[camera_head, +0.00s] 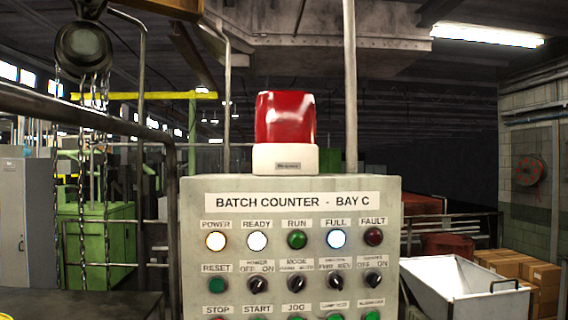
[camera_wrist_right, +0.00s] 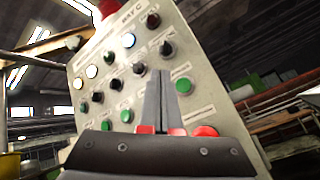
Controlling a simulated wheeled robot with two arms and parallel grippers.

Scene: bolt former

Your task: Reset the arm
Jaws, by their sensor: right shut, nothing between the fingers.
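The grey control panel (camera_head: 190,240), labelled "BATCH COUNTER - BAY C", stands upright in the middle of the head view, with a red beacon (camera_head: 285,120) on top. The POWER lamp (camera_head: 216,241), READY lamp (camera_head: 257,241) and FULL lamp (camera_head: 336,239) are lit. The RUN lamp (camera_head: 297,240) is green and the FAULT lamp (camera_head: 373,237) dark red. The panel shows tilted in the right wrist view (camera_wrist_right: 205,95). There my right gripper (camera_wrist_right: 161,75) is shut and empty in front of the panel face; I cannot tell whether it touches. My left gripper is out of view.
A white hopper (camera_head: 465,285) and cardboard boxes (camera_head: 510,266) stand at the right. A green machine (camera_head: 95,240) and grey cabinet (camera_head: 25,225) stand at the left behind pipes and chains. A dark surface (camera_head: 80,303) lies at the lower left.

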